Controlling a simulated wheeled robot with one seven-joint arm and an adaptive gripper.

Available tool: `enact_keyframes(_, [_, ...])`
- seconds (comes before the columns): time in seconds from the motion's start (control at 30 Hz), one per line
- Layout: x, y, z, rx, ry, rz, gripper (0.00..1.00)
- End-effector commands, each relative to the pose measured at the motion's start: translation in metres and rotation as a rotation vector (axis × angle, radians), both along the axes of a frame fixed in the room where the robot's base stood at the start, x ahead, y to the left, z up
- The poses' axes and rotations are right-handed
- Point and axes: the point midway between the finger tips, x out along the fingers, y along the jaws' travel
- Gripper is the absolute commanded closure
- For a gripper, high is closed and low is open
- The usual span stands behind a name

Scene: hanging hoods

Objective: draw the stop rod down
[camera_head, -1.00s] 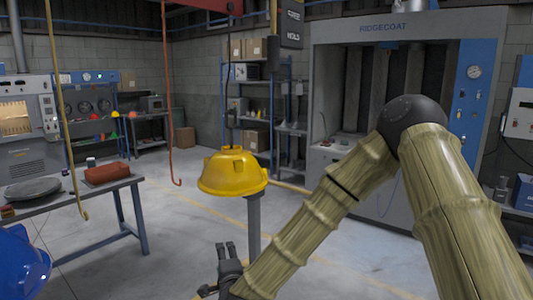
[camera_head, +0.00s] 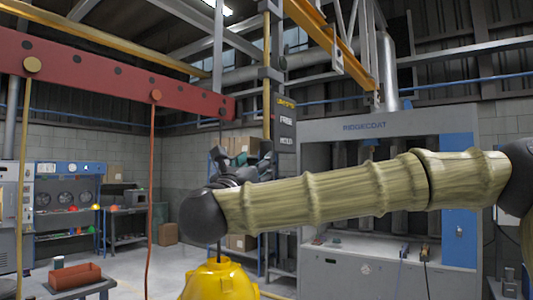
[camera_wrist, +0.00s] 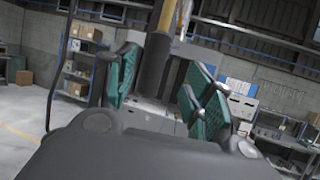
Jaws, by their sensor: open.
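A yellow upright rod (camera_head: 267,45) with dark sleeves hangs beside a dark sign board (camera_head: 284,118) reading "FREE" and "HOLD"; I take it for the stop rod. My gripper (camera_head: 240,160) is raised in front of its lower part, fingers upward, with green pads showing. In the wrist view, the jaws (camera_wrist: 162,80) are open, and a dark cylindrical grip (camera_wrist: 154,65) with yellow above stands between the green pads. I cannot tell whether the pads touch it.
A red beam (camera_head: 110,75) carries a yellow cord (camera_head: 23,180) and a red cord (camera_head: 151,190) at left. A grey spray booth (camera_head: 385,128) stands behind my arm, with shelves and a workbench at left.

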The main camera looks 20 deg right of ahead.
Motion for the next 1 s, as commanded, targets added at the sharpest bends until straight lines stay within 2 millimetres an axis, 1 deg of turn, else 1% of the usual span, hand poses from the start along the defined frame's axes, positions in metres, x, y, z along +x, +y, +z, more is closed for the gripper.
enact_keyframes(0.03, [0.006, -0.002, 0.006, 0.000, 0.001, 0.001, 0.47])
enact_keyframes(0.3, [0.039, -0.023, 0.023, -0.001, 0.003, 0.006, 0.47])
enact_keyframes(0.5, [0.059, -0.040, 0.033, -0.003, 0.003, 0.005, 0.47])
enact_keyframes(0.7, [0.070, -0.050, 0.036, -0.003, 0.004, 0.003, 0.47])
enact_keyframes(1.0, [0.072, -0.052, 0.036, -0.004, 0.004, 0.003, 0.47])
